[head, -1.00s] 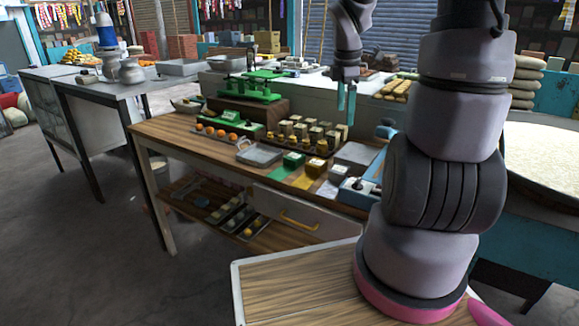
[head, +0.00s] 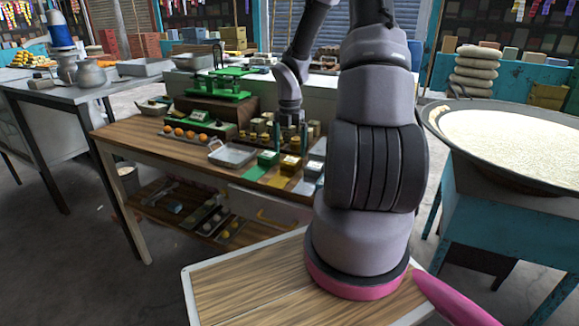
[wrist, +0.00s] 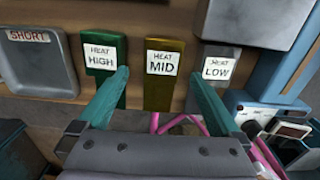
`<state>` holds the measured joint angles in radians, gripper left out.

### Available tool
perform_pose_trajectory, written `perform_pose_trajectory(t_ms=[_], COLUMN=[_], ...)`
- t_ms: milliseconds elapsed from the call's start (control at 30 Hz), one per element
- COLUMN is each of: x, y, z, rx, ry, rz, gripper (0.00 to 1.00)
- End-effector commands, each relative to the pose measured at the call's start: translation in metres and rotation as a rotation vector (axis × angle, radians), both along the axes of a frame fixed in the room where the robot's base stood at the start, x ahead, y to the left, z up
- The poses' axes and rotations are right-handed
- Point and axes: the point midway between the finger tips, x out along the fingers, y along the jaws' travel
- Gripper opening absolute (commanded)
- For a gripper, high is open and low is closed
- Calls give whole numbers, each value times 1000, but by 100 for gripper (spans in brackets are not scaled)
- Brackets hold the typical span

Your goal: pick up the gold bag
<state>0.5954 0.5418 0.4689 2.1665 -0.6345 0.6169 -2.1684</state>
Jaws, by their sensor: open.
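A gold block-like item with a white HEAT MID label (wrist: 165,90) is at the centre of the wrist view; it also shows on the wooden table in the head view (head: 290,166). I cannot tell whether it is a bag. My gripper (wrist: 160,75) is open and empty, its two teal fingers pointing toward the labelled items, with the gold one between them in the picture. In the head view my gripper (head: 289,132) hangs over the table, just behind the gold item. Small gold-and-cream pieces (head: 258,131) stand behind, partly hidden by my gripper.
A green HEAT HIGH item (wrist: 104,58) and a grey HEAT LOW item (wrist: 218,70) flank the gold one. A metal tray (head: 232,156) is to the left. A green scale (head: 215,88) stands behind. A wide pan of white grains (head: 505,135) is at right.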

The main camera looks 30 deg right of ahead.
Motion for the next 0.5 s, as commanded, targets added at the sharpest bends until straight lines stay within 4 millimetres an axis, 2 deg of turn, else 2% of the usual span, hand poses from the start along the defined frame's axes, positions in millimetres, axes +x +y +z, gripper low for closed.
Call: perform_pose_trajectory(t_ms=[300, 500], x=[-3, -3], y=[0, 0], z=[-42, -52], rx=[0, -1], ry=[3, -1], rz=[1, -3], gripper=[100, 100])
